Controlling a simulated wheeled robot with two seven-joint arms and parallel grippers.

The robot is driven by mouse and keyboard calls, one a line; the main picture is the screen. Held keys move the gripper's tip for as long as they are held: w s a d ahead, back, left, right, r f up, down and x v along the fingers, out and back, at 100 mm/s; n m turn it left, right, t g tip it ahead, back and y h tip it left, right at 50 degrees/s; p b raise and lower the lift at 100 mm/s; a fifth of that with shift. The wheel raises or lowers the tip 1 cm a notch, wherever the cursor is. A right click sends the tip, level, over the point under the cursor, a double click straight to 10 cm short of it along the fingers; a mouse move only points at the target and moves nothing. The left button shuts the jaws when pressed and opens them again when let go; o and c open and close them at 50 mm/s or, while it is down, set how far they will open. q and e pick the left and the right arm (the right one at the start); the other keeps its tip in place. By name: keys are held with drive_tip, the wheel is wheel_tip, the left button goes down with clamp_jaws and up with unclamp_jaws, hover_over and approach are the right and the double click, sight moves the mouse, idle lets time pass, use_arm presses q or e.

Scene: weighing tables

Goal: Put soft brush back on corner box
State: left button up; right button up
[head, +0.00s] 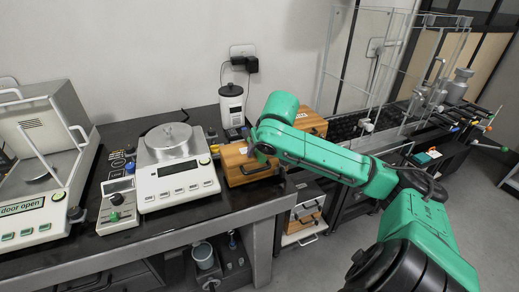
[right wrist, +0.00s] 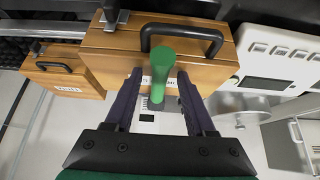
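The wooden corner box (head: 248,172) with a dark handle stands at the table's corner, right of the balance. It also shows in the right wrist view (right wrist: 110,45). The soft brush's green handle (right wrist: 161,70) is between my right gripper's dark fingers (right wrist: 160,73), over the box's labelled side. A narrow gap shows at the left finger, so I cannot tell whether the fingers press on it. The brush's lower end is hard to make out. In the head view my right gripper (head: 262,150) is at the box and the brush is not clear. My left gripper is not in view.
A balance with a round pan (head: 178,175) stands close left of the box. A white canister (head: 231,105) stands behind it. A second wooden box (head: 310,122) is at back right. A glass-walled frame (head: 340,80) stands farther right.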

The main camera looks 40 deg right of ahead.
drive_tip(key=shift+r, duration=0.3)
drive_tip(key=v, duration=1.2)
drive_tip(key=shift+f, duration=0.15)
